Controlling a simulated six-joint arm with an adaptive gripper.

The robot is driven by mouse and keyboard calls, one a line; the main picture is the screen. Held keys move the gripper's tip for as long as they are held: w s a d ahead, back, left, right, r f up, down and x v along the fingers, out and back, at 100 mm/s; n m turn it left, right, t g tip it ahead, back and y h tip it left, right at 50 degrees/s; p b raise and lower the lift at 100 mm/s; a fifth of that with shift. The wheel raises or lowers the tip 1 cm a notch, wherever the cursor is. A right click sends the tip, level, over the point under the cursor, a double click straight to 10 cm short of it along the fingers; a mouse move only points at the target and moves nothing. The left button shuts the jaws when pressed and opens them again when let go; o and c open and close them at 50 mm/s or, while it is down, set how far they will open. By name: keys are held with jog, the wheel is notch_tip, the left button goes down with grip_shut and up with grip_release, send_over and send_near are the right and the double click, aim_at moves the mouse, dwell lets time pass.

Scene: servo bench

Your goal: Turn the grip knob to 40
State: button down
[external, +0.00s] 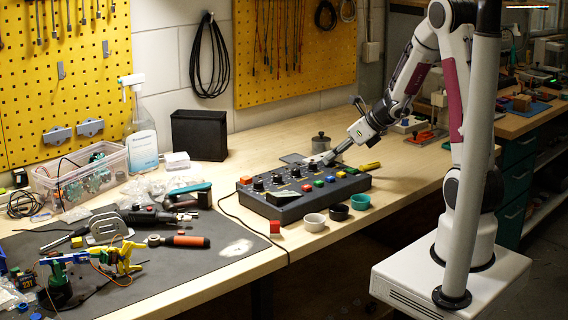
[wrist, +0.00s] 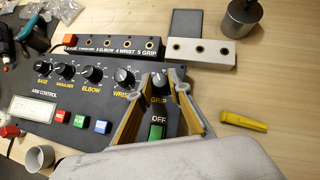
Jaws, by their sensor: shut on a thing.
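The dark arm control panel (external: 290,208) stands on the wooden bench and fills the left and middle of the wrist view (wrist: 116,108). Its row of black knobs is labelled base, shoulder, elbow, wrist and grip. The grip knob (wrist: 158,80) is the rightmost, with a pale top. My gripper (wrist: 158,87) comes from the bottom of the wrist view, its two yellow-lined fingers shut around the knob's sides. In the external view my gripper (external: 324,159) reaches down to the panel's back right and hides the knob. The scale numbers and pointer are too small to read.
A green switch (wrist: 157,131) sits between my fingers, below the knob. A pale block with holes (wrist: 201,52) and a yellow marker (wrist: 243,121) lie close by. White (external: 314,222), black (external: 338,212) and teal (external: 360,201) cups and a red cube (external: 275,227) stand in front.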

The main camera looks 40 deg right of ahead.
jog(key=shift+d+n+g+y, duration=0.15)
jog(key=shift+n+g+y, duration=0.15)
jog(key=shift+n+y, duration=0.3)
jog(key=shift+w+d+n+g+y, duration=0.1)
jog(key=shift+n+g+y, duration=0.3)
jog(key=shift+n, duration=0.45)
jog(key=shift+w+d+n+g+y, duration=0.1)
jog(key=shift+n+g+y, duration=0.3)
jog(key=shift+n, duration=0.45)
jog(key=shift+w+n+g+y, duration=0.1)
jog(key=shift+n+g+y, duration=0.6)
jog(key=shift+n, duration=0.6)
jog(key=c, duration=1.9)
grip_release()
jog(key=shift+m+t, duration=0.3)
